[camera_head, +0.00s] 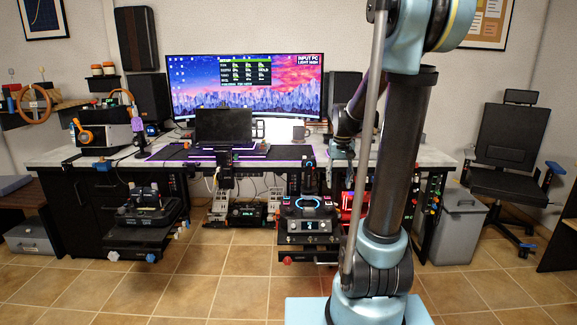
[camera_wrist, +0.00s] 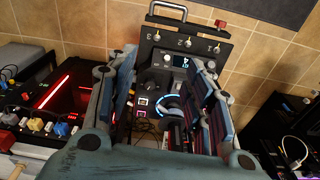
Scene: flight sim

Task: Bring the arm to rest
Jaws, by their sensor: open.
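My gripper (camera_wrist: 165,95) is open in the wrist view, its two padded fingers well apart. Nothing is held between them. Beyond and between the fingers is a dark control unit with a blue-lit ring and knob, and a switch panel (camera_wrist: 187,42) numbered 3, 2 and 1. I cannot tell the exact gap between the fingers and the unit.
A control unit with a blue ring (camera_head: 310,208) stands in front. A red-lit box (camera_wrist: 60,92) lies left of the gripper. A grey bin (camera_head: 460,228) and chair (camera_head: 512,150) are right.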

